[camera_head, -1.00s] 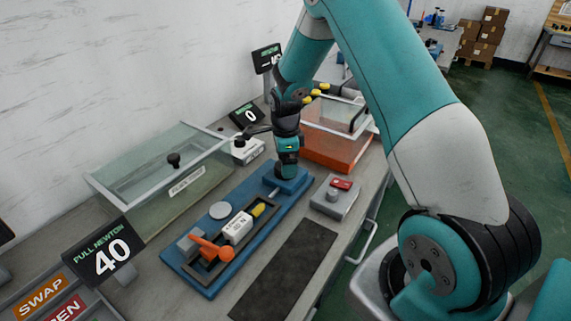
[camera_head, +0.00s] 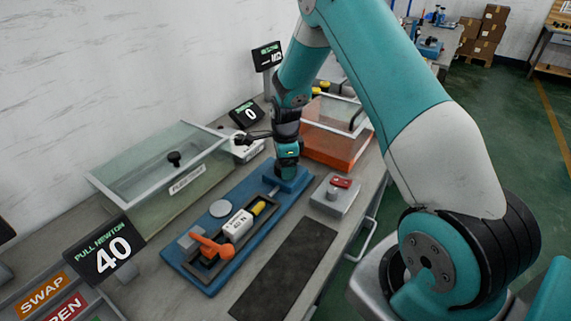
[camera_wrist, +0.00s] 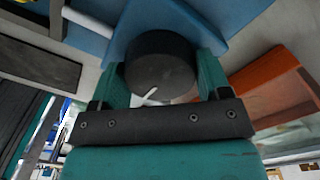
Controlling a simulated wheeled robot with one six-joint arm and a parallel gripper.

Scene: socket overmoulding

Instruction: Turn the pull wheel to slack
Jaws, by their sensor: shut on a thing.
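The pull wheel is a dark round knob (camera_wrist: 160,65) in the wrist view, with a white pointer mark on its face. My gripper (camera_wrist: 165,72) has one teal finger on each side of the knob and is shut on it. In the head view my gripper (camera_head: 287,166) points down at the far end of the blue fixture (camera_head: 262,222) and hides the wheel there. A sign (camera_head: 110,250) labelled PULL NEWTON reads 40.
The fixture carries an orange lever (camera_head: 212,247), a white block (camera_head: 237,226) and a yellow piece (camera_head: 258,208). A glass-lidded bin (camera_head: 165,185) stands left and an orange bin (camera_head: 338,150) behind right. A grey box with a red switch (camera_head: 335,195) sits close by. The dark mat (camera_head: 285,268) is bare.

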